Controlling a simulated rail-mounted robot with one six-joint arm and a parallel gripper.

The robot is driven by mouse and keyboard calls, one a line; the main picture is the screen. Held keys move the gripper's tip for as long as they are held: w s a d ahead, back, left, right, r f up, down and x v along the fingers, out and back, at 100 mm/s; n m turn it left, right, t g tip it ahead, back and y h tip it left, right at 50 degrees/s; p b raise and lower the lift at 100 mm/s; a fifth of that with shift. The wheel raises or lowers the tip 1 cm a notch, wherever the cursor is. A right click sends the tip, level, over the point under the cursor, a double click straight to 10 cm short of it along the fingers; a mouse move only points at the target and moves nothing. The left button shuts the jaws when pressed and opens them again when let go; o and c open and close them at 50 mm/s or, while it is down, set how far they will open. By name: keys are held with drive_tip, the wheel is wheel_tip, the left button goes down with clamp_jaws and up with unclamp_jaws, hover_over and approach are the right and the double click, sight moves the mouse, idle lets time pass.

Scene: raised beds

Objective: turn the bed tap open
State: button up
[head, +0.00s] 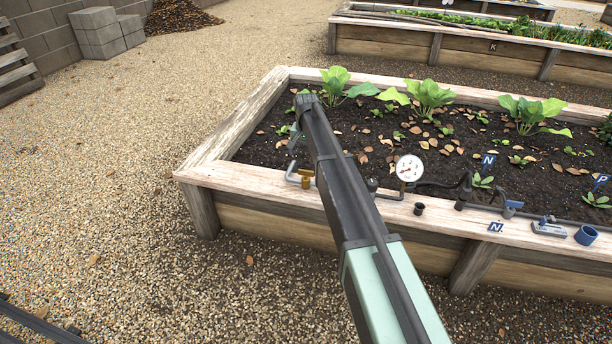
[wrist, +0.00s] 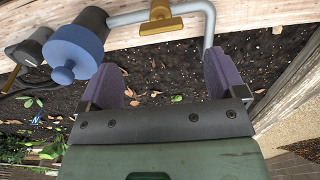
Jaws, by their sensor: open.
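The bed tap is a brass fitting with a short flat handle (wrist: 161,25) on a grey bent pipe (wrist: 207,28), at the top of the wrist view. In that view the handle lies roughly along the pipe's straight run. In the head view the brass tap (head: 306,179) sits at the bed's near rim, just left of my arm. My gripper (wrist: 165,80) is open and empty, its two purple fingers apart over the soil. The tap is beyond the fingertips and not between them; the pipe's bend shows near the right finger. My arm hides most of the gripper in the head view.
A blue-capped round fitting (wrist: 76,48) is close to the left finger. A white dial gauge (head: 409,168) stands right of my arm. Black hose, blue tags and a blue cup (head: 586,235) lie farther right along the wooden rim (head: 262,181). Leafy plants (head: 428,96) grow behind.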

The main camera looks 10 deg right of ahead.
sight(306, 171)
wheel_tip(306, 171, down, 8)
drive_tip(key=b, duration=0.6)
drive_tip(key=shift+f+b, duration=0.25)
drive_tip(key=shift+b, duration=0.15)
drive_tip(key=shift+r, duration=0.1)
drive_tip(key=shift+r, duration=0.1)
drive_tip(key=shift+c, duration=0.4)
drive_tip(key=c, duration=0.8)
drive_tip(key=shift+a, duration=0.1)
drive_tip(key=shift+c, duration=0.2)
